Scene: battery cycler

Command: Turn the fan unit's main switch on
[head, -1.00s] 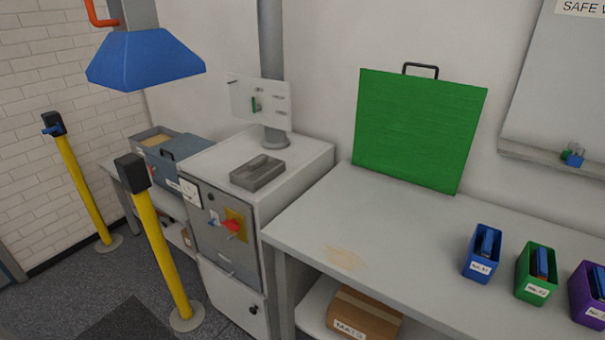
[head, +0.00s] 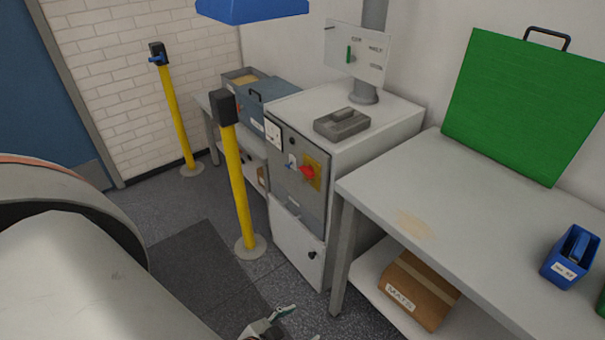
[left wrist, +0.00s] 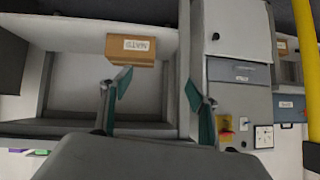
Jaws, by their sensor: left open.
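The fan unit (head: 300,250) is a grey cabinet between the yellow posts and the workbench. Its main switch, a red handle (head: 308,172) on a yellow plate, is on the upper front panel. In the left wrist view, which is upside down, the red and yellow switch (left wrist: 226,125) shows at lower right, beside a white dial. My left gripper (head: 290,326) is at the bottom edge of the head view, mostly cut off, low in front of the cabinet and apart from it. In its wrist view its two teal-tipped fingers (left wrist: 158,88) are spread and empty. My right gripper is not in view.
A yellow post (head: 236,175) stands close in front of the cabinet's left side; another post (head: 175,115) is farther back. The workbench (head: 395,180) is on the right, with a MATS box (head: 420,288) on its lower shelf.

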